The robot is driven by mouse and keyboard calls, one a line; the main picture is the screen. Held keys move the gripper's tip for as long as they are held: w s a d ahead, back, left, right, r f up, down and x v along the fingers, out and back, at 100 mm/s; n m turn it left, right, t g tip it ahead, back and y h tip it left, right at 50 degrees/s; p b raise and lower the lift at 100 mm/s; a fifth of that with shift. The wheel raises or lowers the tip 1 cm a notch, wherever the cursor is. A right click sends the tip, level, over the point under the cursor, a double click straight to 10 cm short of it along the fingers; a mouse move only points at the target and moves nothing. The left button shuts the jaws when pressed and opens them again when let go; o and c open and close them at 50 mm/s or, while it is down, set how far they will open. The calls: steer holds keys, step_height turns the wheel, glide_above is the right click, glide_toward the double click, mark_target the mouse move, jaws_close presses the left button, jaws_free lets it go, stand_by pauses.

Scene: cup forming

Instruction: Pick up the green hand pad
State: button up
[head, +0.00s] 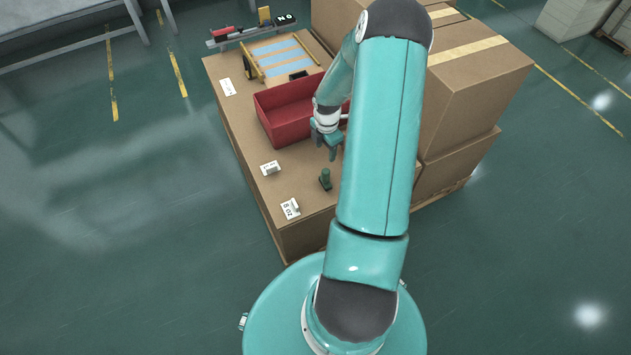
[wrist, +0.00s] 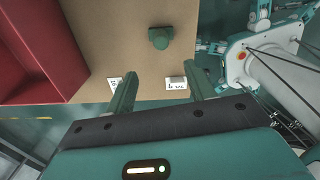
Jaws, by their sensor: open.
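The green hand pad (head: 325,180) is a small dark green piece with a knob-like top. It stands on the cardboard-brown box top near its front edge. In the wrist view the hand pad (wrist: 160,38) lies beyond my fingertips, roughly centred between them. My gripper (head: 333,147) is open and empty, above and behind the hand pad in the head view. In the wrist view both fingers of my gripper (wrist: 157,72) are spread apart, with a gap between them and the pad. My arm hides part of the box top on the right.
A red open bin (head: 290,106) stands behind my gripper; its wall (wrist: 60,45) is at left in the wrist view. White labelled cards (head: 270,168) and (head: 290,208) lie left of the pad. Tall cardboard boxes (head: 475,85) stand at right. The box top's front edge is close.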

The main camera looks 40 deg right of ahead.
mark_target(326, 171)
steer(key=f, duration=0.8)
steer(key=shift+s+d+f, duration=0.1)
steer(key=shift+d+f, duration=0.1)
steer(key=shift+f, duration=2.8)
steer(key=c, duration=1.1)
steer(key=shift+c, duration=0.2)
